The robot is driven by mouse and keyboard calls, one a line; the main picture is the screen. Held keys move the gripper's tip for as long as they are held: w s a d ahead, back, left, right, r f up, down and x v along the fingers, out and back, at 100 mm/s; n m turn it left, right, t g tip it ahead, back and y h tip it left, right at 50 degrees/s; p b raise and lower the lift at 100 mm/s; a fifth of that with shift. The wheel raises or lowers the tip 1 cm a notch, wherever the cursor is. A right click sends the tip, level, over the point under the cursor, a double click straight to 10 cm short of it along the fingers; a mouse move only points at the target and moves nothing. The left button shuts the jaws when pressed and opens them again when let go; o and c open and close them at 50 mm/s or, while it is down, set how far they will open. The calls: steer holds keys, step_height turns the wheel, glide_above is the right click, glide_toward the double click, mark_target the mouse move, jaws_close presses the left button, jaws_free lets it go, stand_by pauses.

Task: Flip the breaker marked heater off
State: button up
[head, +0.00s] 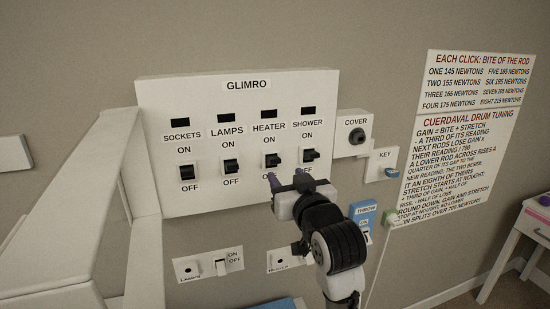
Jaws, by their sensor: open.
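The white GLIMRO panel (247,102) is on the wall, with a row of several black breakers. The heater breaker (272,160) is third from the left, under the label HEATER, with ON above it. Its lever seems to stick out, but I cannot tell surely which way it is set. My gripper (286,182) is open and empty just below and right of the heater breaker. One purple-tipped finger is close under that breaker and partly covers its OFF label. I cannot tell whether it touches. The gripper also partly hides the OFF label under SHOWER.
The shower breaker (310,156) is close to the right of my gripper; the lamps breaker (231,167) is to the left. A cover knob (357,136), a key box (382,165) and a blue throw switch (364,217) are right. Lower wall switches (221,267) sit below the panel.

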mark_target(276, 160)
steer(key=p+x, duration=0.2)
steer(key=x, duration=0.6)
steer(key=shift+w+a, duration=0.1)
steer(key=shift+w, duration=0.1)
steer(key=shift+f, duration=0.1)
steer(key=c, duration=1)
